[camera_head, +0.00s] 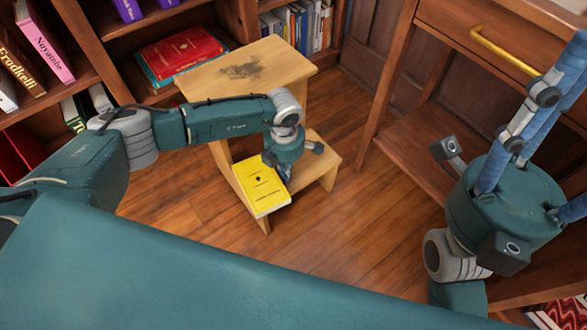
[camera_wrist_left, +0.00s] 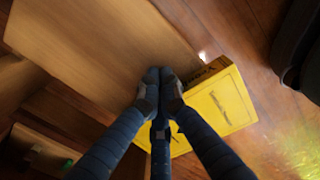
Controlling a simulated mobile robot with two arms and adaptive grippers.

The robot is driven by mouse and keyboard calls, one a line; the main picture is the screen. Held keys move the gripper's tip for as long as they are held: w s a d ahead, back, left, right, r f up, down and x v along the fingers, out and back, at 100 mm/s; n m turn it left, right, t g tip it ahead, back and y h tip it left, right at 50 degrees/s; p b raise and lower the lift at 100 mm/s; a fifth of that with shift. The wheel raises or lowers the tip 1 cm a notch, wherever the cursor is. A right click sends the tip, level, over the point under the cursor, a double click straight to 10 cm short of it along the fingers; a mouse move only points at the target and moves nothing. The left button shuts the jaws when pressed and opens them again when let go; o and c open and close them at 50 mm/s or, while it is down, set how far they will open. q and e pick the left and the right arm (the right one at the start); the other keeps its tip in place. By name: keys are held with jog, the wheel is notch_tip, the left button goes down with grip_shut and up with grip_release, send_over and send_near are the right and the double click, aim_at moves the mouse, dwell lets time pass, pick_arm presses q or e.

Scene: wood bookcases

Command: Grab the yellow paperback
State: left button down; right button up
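The yellow paperback (camera_head: 259,187) lies flat on the lower step of a wooden step stool (camera_head: 238,72) in the head view. In the left wrist view the paperback (camera_wrist_left: 226,101) is right of my fingers and partly hidden behind them. My left gripper (camera_head: 286,174) points down at the book's right edge. In the wrist view my left gripper's (camera_wrist_left: 160,92) blue fingertips are close together by the book's edge. I cannot tell whether they hold it. My right gripper (camera_head: 550,125) is raised at the right, its blue fingers apart and empty.
Bookcases with books stand behind and left, including a red book (camera_head: 180,50) on a low shelf. A wooden desk with a brass drawer handle (camera_head: 505,52) stands at the right. Bare floor (camera_head: 330,225) lies in front and right of the stool.

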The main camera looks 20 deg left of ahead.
aim_at(260, 184)
dwell(0.3)
pick_arm(q)
jog(key=shift+s+a+r+p, duration=0.2)
jog(key=shift+s+a+p, duration=0.45)
jog(key=shift+a+p, duration=0.25)
jog(key=shift+s+f, duration=0.1)
jog(key=shift+s, duration=0.05)
jog(key=shift+f, duration=0.1)
